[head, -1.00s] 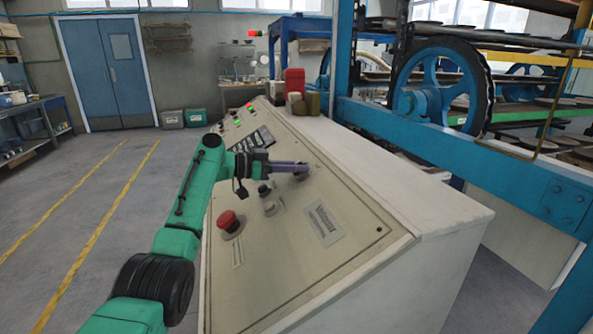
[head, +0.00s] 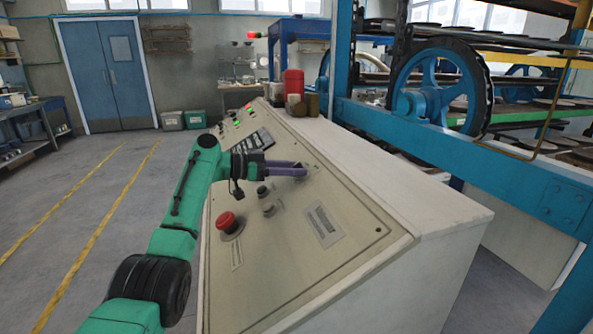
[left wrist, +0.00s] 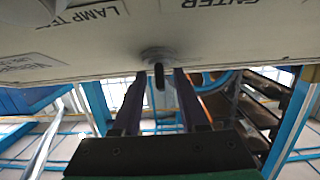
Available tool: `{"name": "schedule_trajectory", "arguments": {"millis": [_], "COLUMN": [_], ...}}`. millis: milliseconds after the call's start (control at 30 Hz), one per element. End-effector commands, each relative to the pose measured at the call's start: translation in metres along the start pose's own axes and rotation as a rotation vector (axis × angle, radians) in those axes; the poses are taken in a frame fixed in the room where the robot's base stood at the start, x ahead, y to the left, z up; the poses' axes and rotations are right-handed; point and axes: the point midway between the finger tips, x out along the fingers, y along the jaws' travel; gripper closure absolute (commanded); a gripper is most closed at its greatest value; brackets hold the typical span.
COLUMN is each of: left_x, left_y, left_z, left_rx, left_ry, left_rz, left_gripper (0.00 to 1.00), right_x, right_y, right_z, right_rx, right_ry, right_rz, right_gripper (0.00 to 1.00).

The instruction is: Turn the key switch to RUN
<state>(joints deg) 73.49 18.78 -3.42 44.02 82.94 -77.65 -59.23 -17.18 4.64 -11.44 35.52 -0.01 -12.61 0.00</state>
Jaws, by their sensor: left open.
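The control console's sloped panel (head: 290,245) carries the switches. In the left wrist view, a round grey key switch (left wrist: 156,54) with a dark upright key (left wrist: 159,76) sticks out from the panel. My left gripper (head: 302,168) is at the upper right part of the panel in the head view, its purple fingers pointing right. In the left wrist view the gripper (left wrist: 157,76) is open, with one fingertip on each side of the key and a gap visible on both sides. In the head view the fingers mostly hide the key switch. My right gripper is not in view.
A red emergency button (head: 227,222), a black knob (head: 262,191) and a grey knob (head: 268,208) sit on the panel near my left arm. A red container (head: 293,82) stands on the console's far end. A blue machine frame (head: 450,160) stands behind.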

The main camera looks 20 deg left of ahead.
Motion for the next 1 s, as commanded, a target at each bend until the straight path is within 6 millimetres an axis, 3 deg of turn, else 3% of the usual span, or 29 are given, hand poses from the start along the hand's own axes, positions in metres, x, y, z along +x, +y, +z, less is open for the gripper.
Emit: {"name": "schedule_trajectory", "arguments": {"millis": [300, 500, 1000], "left_x": [-0.087, -0.128, -0.136], "left_y": [-0.001, -0.001, 0.000], "left_z": [0.005, 0.003, 0.002], "left_rx": [0.001, -0.001, -0.002], "left_ry": [-0.004, -0.004, -0.004], "left_rz": [-0.006, -0.002, 0.000], "left_gripper": [0.57, 0.57, 0.57], "right_x": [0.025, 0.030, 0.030], "right_y": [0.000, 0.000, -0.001], "right_z": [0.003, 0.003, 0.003], "right_rx": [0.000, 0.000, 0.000], "right_ry": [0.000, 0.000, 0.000], "right_rz": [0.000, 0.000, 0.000], "right_gripper": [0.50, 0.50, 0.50]}}
